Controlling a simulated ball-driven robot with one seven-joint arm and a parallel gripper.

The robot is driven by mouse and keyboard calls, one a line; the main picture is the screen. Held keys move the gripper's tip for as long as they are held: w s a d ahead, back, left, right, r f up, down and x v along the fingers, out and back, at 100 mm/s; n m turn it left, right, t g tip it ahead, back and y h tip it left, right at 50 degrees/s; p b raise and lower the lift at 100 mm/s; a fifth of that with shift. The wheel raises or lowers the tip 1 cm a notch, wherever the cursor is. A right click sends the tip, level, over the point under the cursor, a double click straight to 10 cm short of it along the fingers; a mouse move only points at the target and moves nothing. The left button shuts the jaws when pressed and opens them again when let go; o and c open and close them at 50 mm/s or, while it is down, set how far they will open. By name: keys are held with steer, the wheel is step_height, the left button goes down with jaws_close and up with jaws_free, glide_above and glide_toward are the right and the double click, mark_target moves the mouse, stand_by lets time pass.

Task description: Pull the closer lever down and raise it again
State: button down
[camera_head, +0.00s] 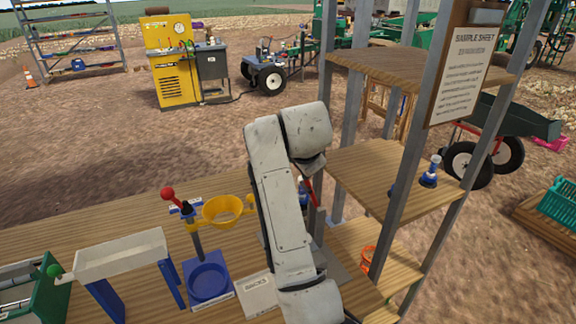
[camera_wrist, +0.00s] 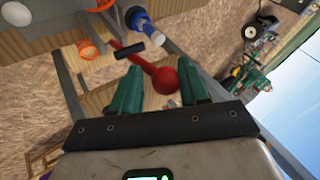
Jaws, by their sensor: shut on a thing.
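In the wrist view my gripper (camera_wrist: 163,88) has its two teal fingers on either side of a red ball knob (camera_wrist: 165,79), shut on it. The knob ends a red lever (camera_wrist: 130,57) that runs up and left past a black grip-like bar (camera_wrist: 138,48). In the head view my arm covers the gripper and most of this lever. Only a short red piece of the lever (camera_head: 316,189) shows beside the arm.
A grey-posted shelf (camera_head: 385,170) rises close right of my arm, with a blue-and-white bottle (camera_head: 430,172). A sign reading "BRICKS" (camera_head: 257,295) lies in front.

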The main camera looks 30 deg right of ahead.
steer(key=shift+d+r+m+y+p, duration=0.15)
steer(key=shift+d+r+y+p, duration=0.15)
steer(key=shift+d, duration=0.3)
steer(key=shift+d+r+m+y+p, duration=0.15)
steer(key=shift+d+y+p, duration=0.25)
steer(key=shift+d, duration=0.15)
steer(key=shift+d+f+y, duration=0.1)
steer(key=shift+d+y, duration=0.2)
steer(key=shift+d, duration=0.15)
steer(key=c, duration=0.6)
jaws_free()
steer(key=shift+d, duration=0.1)
steer(key=b+v, duration=0.1)
steer(key=v, duration=0.9)
steer(key=shift+s+r, duration=0.1)
steer(key=shift+r, duration=0.25)
